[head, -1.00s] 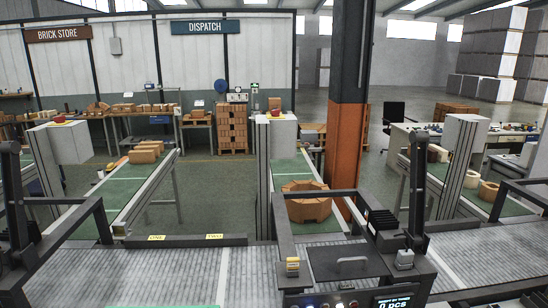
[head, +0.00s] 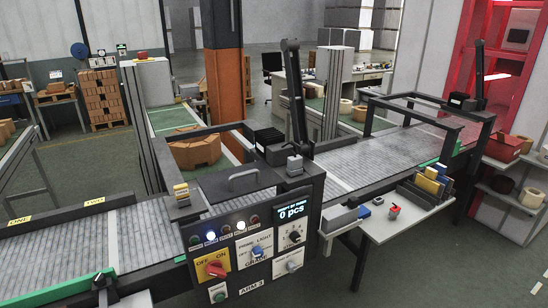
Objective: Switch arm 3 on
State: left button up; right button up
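The control panel (head: 250,245) labelled ARM 3 (head: 251,287) is on the front of the conveyor station, at lower centre of the head view. At its lower left a red rotary switch (head: 216,269) sits on a yellow plate, with OFF marked at upper left and ON at upper right. I cannot tell clearly which mark its handle points to. A row of small lamps (head: 224,234) runs above it, some lit white or bluish. The display (head: 292,212) reads 0 pcs. Neither of my grippers is in view.
Beside the red switch are a blue selector (head: 257,251), a black knob (head: 294,236) and a green button (head: 218,295). A side table (head: 400,222) right of the panel holds a small red-topped item (head: 394,211). Open floor (head: 440,270) lies at lower right.

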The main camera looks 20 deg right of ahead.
aim_at(214, 268)
jog(key=l+u, duration=0.7)
jog(key=k+l, duration=0.05)
jog(key=l, duration=0.05)
